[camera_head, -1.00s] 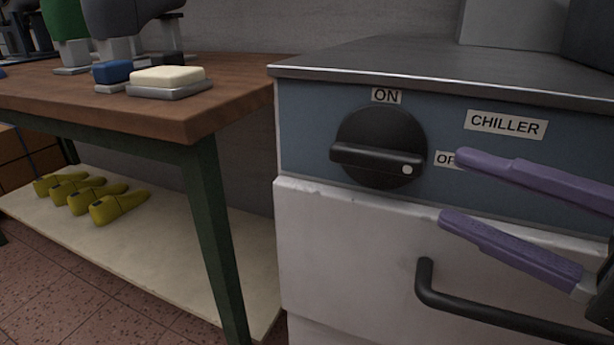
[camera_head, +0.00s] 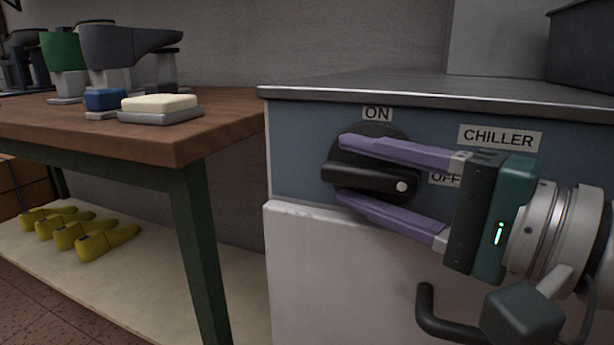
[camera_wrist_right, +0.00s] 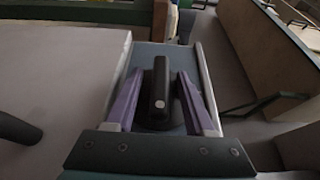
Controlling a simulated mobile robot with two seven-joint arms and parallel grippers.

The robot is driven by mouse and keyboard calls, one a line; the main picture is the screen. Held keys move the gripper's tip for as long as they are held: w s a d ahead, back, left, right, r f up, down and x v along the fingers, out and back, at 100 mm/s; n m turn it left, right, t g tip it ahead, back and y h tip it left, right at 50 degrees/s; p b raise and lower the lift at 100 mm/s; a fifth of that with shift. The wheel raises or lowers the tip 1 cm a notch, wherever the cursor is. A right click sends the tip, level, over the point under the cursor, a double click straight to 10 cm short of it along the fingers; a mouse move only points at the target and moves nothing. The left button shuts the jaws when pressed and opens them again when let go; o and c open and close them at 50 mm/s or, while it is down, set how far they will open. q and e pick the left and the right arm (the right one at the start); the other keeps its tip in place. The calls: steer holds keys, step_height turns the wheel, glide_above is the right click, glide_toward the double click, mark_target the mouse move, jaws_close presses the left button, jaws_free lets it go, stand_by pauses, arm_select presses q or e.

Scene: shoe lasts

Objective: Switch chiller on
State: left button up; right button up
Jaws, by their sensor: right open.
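The chiller (camera_head: 300,245) is a white cabinet with a blue-grey panel, an ON label (camera_head: 377,114), an OFF label (camera_head: 445,179) and a CHILLER label (camera_head: 500,138). Its black round knob has a bar handle (camera_head: 365,180) lying near horizontal, its white dot at the right end beside OFF. My right gripper (camera_head: 342,168) is open, with one purple finger above the bar and one below. In the right wrist view the knob bar (camera_wrist_right: 159,88) stands between the two fingers (camera_wrist_right: 158,95), with gaps visible on both sides. My left gripper is not in view.
A black door handle (camera_head: 430,315) sticks out below my right gripper. A wooden table (camera_head: 180,147) stands at the left with a cream block (camera_head: 160,103) and a blue block (camera_head: 105,99). Several yellow shoe lasts (camera_head: 105,240) lie on its lower shelf.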

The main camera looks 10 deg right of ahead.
jaws_close()
stand_by(0.4)
